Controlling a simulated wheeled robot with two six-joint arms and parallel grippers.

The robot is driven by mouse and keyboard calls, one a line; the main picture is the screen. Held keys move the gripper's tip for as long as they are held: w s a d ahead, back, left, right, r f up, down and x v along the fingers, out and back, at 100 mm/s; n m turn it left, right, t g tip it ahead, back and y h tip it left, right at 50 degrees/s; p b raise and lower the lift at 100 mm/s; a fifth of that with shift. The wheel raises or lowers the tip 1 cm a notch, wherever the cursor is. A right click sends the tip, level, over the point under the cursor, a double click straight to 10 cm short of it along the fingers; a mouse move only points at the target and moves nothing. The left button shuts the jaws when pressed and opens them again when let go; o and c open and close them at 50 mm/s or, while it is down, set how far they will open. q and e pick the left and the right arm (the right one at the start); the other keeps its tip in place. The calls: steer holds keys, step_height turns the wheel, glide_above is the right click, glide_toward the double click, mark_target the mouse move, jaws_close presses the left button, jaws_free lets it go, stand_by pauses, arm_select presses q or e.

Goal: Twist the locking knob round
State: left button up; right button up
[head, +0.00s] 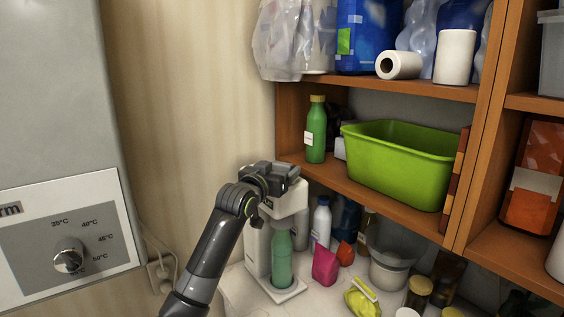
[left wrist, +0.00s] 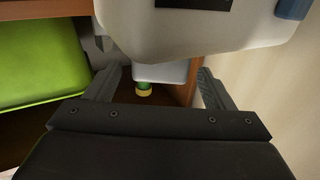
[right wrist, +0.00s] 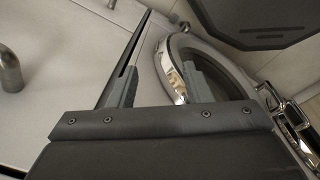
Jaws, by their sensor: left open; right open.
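My left gripper (head: 277,172) is at the top of a white bottle machine (head: 256,250), which has a green bottle (head: 281,262) standing in it. In the left wrist view, the open fingers (left wrist: 160,88) are either side of a pale block (left wrist: 161,72) projecting from the machine's rounded white body (left wrist: 190,35). I cannot tell whether they touch it, or whether it is the locking knob. A round silver dial (head: 68,261) with temperature marks is on the grey wall unit at left, away from the gripper. My right gripper (right wrist: 158,85) is open and empty, seen only in its wrist view.
A wooden shelf above holds a green bottle (head: 316,130) and a lime basket (head: 400,160). A pink packet (head: 325,264), a white bottle (head: 321,222) and a clear bucket (head: 389,270) stand right of the machine. A chrome-rimmed round door (right wrist: 176,75) is close to my right gripper.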

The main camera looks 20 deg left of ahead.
arm_select(q)
steer(key=shift+w+d+p, duration=0.2)
steer(key=shift+w+p, duration=0.15)
steer(key=shift+w, duration=0.9)
steer(key=c, duration=1)
